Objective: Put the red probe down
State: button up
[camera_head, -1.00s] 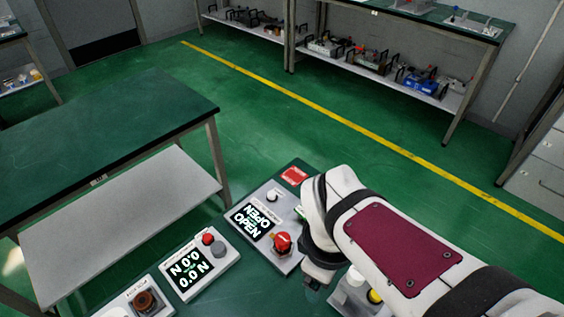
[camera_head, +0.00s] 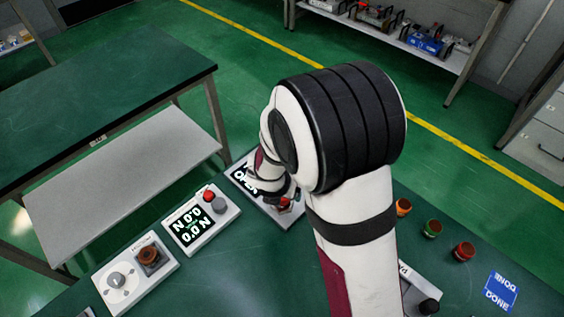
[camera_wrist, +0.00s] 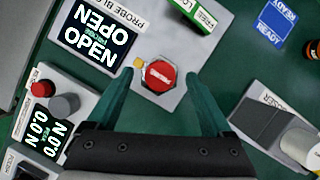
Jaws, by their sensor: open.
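A red round top (camera_wrist: 158,76) with a label sits on a grey panel (camera_wrist: 182,48) marked "PROBE", beside a screen (camera_wrist: 92,36) reading OPEN. I cannot tell whether it is the red probe or a button. A separate red-topped piece (camera_head: 464,251) stands on the table at the right of the head view.
A box (camera_head: 201,221) with a 0.0 screen and red and grey knobs stands to the left. Another box (camera_head: 134,270) has a brown knob.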

jog(key=shift+x, duration=1.25)
grip_shut()
